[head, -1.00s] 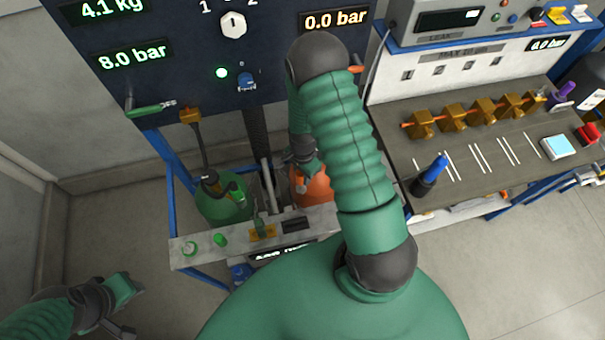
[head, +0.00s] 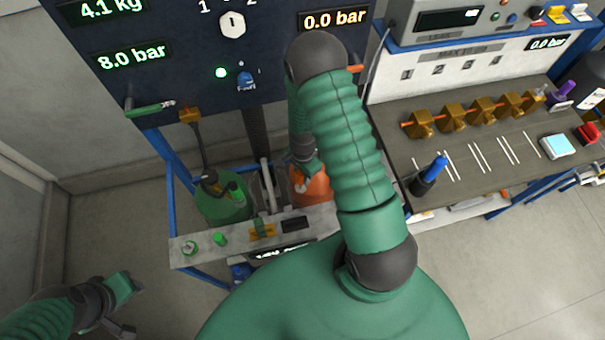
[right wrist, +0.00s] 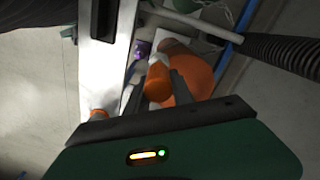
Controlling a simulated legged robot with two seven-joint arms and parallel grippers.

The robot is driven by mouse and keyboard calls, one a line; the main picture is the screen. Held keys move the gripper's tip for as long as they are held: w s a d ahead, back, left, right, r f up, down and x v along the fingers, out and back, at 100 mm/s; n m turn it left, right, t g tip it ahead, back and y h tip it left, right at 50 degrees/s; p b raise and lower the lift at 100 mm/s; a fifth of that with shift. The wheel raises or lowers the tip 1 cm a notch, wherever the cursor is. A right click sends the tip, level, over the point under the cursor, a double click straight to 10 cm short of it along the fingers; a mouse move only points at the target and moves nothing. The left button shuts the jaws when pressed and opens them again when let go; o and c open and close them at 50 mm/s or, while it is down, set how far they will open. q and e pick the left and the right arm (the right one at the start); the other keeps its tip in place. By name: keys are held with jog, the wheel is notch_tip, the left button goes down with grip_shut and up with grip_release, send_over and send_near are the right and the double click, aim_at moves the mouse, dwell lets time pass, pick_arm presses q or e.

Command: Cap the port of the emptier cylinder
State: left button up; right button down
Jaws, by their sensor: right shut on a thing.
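The green cylinder (head: 222,205) stands at the left behind the metal shelf, with a hose fitting at its top. The orange cylinder (head: 316,187) stands to its right, partly hidden by my right arm. It also shows in the right wrist view (right wrist: 198,78). My right gripper (head: 304,180) is at the orange cylinder's top. In the right wrist view its dark fingers (right wrist: 157,88) are shut on an orange cap-like piece (right wrist: 158,80) in front of the cylinder. Whether it touches the port is unclear. My left gripper (head: 128,290) is low at the left; its jaw opening is unclear.
The metal shelf (head: 205,258) in front of the cylinders carries green caps (head: 220,238). The panel (head: 170,70) above reads 4.1 kg, 8.0 bar and 0.0 bar. A bench (head: 480,150) with brass blocks (head: 452,118) stands right. The floor at lower right is clear.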

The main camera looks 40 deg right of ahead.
aim_at(303, 186)
jog(key=shift+f+b, duration=1.95)
jog(key=shift+f, duration=0.65)
jog(key=c, duration=1)
grip_release()
jog(key=shift+c, duration=0.2)
notch_tip(303, 186, up, 17)
jog(key=shift+f, duration=0.2)
jog(key=shift+r, duration=0.1)
jog(key=shift+w, duration=0.1)
jog(key=shift+d, duration=0.15)
